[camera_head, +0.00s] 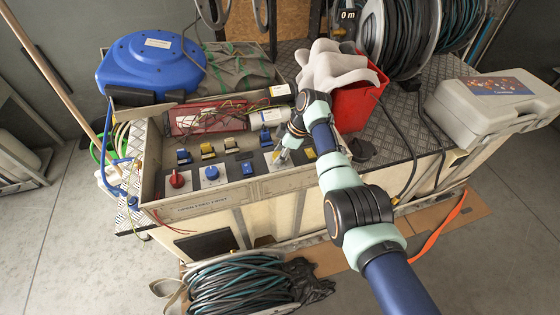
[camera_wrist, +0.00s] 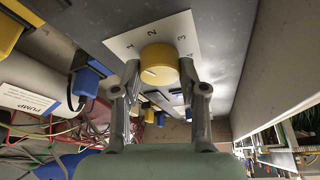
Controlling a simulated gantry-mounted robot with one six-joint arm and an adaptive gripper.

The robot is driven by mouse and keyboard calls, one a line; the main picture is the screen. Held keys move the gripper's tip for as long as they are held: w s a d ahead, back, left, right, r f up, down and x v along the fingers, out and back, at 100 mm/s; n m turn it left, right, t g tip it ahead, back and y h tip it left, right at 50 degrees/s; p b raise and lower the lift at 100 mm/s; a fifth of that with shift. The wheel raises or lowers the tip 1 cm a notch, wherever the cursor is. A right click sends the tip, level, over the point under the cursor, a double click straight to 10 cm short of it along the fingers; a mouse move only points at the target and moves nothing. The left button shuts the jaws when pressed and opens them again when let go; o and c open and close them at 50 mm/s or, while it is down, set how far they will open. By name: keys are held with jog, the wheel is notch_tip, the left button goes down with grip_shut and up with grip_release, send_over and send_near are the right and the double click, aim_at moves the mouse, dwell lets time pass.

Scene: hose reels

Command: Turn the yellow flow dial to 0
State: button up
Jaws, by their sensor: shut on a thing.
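The yellow flow dial (camera_wrist: 160,63) sits on a white plate (camera_wrist: 117,43) with the numbers 1, 2, 3 and 4 visible around it in the wrist view. A 0 is not visible, and the dial's pointing mark is too faint to read. My gripper (camera_wrist: 160,78) is shut on the dial, one finger at each side of its rim. In the head view my gripper (camera_head: 281,155) reaches down to the right part of the control panel, where the plate shows and the dial is mostly hidden.
A red knob (camera_head: 177,180) and a blue dial (camera_head: 211,173) stand to the left on the panel. Several blue and yellow switches sit around them. A red bucket (camera_head: 357,102) with a whitish cloth stands behind the arm, and a grey case (camera_head: 495,100) lies at the right.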

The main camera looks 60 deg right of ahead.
jog(key=n+b, duration=0.1)
jog(key=b, duration=0.2)
jog(key=shift+f+y, duration=0.3)
jog(key=shift+r+n+b, duration=0.15)
jog(key=shift+n+b, duration=0.35)
jog(key=shift+b, duration=0.1)
jog(key=shift+r, duration=0.1)
jog(key=o, duration=1.1)
jog(key=shift+o, duration=0.2)
jog(key=shift+r, duration=0.1)
jog(key=v, duration=1.2)
jog(key=shift+w+d, duration=0.15)
